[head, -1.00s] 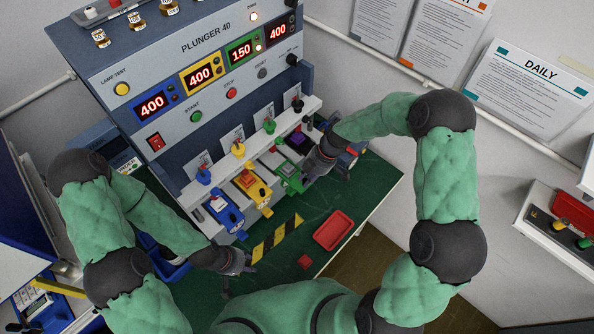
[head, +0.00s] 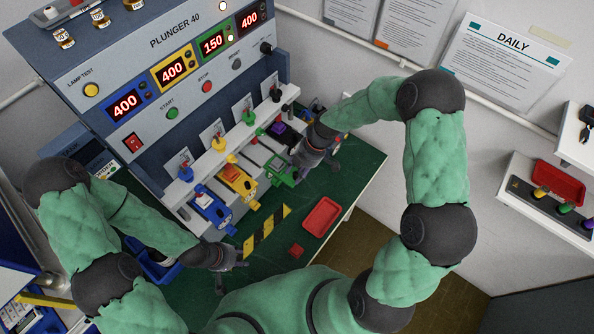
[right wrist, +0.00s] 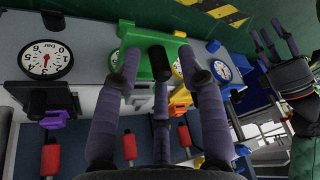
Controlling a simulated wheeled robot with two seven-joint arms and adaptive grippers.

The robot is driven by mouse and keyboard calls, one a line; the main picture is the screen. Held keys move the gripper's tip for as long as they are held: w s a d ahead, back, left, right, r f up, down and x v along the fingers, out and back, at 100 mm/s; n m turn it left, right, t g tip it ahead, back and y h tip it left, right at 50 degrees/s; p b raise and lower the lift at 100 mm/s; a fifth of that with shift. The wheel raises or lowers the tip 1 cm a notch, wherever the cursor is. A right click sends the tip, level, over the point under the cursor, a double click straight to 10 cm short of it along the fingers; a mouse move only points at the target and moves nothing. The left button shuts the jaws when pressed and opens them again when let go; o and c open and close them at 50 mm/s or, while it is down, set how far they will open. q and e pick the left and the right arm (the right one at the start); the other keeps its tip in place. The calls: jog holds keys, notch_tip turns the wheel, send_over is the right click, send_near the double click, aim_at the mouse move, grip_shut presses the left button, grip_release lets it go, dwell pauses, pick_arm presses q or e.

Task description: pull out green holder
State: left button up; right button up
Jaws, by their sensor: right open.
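The green holder (head: 281,171) sits in the row of holders at the front of the machine, between the yellow holder (head: 238,181) and the purple one. My right gripper (head: 312,160) is at its right side, partly hiding that end. In the right wrist view, the open right fingers (right wrist: 160,72) are spread over the green holder (right wrist: 138,47), with a dark cylindrical handle between them. Whether they touch it is unclear. My left gripper (head: 236,273) is open and empty, low over the green mat; it also shows in the right wrist view (right wrist: 277,38).
The blue holder (head: 211,209) is at the left of the row. A red tray (head: 322,214), a small red block (head: 296,250) and a black-yellow striped strip (head: 267,232) lie on the green mat. The mat around the tray is clear.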

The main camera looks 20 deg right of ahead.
jog(key=v, duration=1.2)
jog(key=shift+a, duration=0.1)
